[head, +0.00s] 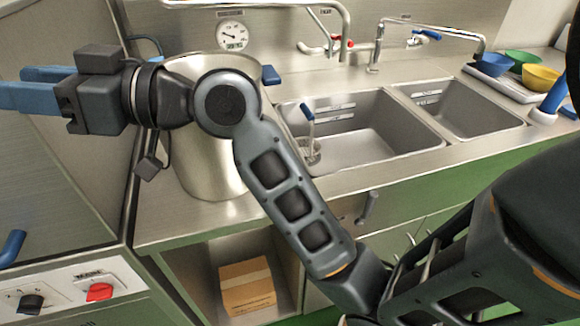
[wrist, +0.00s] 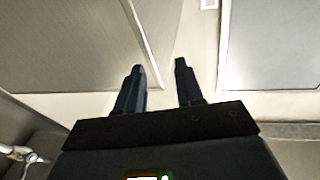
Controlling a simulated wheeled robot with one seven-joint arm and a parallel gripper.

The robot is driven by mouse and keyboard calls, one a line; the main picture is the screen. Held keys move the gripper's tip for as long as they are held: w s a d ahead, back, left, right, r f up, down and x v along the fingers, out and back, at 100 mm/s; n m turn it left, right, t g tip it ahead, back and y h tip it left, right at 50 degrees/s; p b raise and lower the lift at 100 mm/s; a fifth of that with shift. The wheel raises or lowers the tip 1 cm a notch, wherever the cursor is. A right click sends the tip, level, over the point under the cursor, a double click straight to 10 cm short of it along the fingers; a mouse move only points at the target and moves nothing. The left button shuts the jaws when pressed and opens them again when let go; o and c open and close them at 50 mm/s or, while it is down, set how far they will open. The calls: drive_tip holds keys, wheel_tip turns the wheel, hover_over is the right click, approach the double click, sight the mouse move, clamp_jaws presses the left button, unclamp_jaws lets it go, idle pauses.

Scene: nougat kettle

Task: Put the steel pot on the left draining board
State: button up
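A large, tall, round steel pot (head: 205,180) stands upright on the steel counter left of the sinks, on the left draining board (head: 160,222). My arm crosses in front and hides much of its rim and front. A blue piece, perhaps a handle, shows at its right rim. My gripper (head: 22,88) is left of the pot, pointing left, away from it. In the wrist view, its two dark blue fingers (wrist: 160,85) are apart with nothing between them. A small round steel utensil (head: 308,150) with an upright blue handle is in the left sink.
Two sink basins (head: 365,135) lie right of the pot, with taps (head: 375,50) behind. Coloured bowls (head: 520,68) stand on a tray at the far right. A cardboard box (head: 246,287) sits on the shelf below. A panel with a red knob (head: 99,292) is at lower left.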

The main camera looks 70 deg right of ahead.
drive_tip(key=s+a+f+m+h, duration=0.1)
drive_tip(key=s+f+m+h, duration=0.3)
drive_tip(key=s+f, duration=0.4)
drive_tip(key=s+a+f+m+h, duration=0.1)
drive_tip(key=s+f+m+h, duration=0.35)
drive_tip(key=f, duration=0.65)
drive_tip(key=s+d+f+n+g, duration=0.1)
drive_tip(key=s+f+n, duration=0.1)
drive_tip(key=s, duration=1)
drive_tip(key=s+d+f+n+g, duration=0.1)
drive_tip(key=s+f+n+g, duration=0.1)
drive_tip(key=s, duration=0.9)
drive_tip(key=shift+s+d+f+n, duration=0.3)
drive_tip(key=shift+s+f+n, duration=0.05)
drive_tip(key=shift+f, duration=0.15)
drive_tip(key=shift+y, duration=0.25)
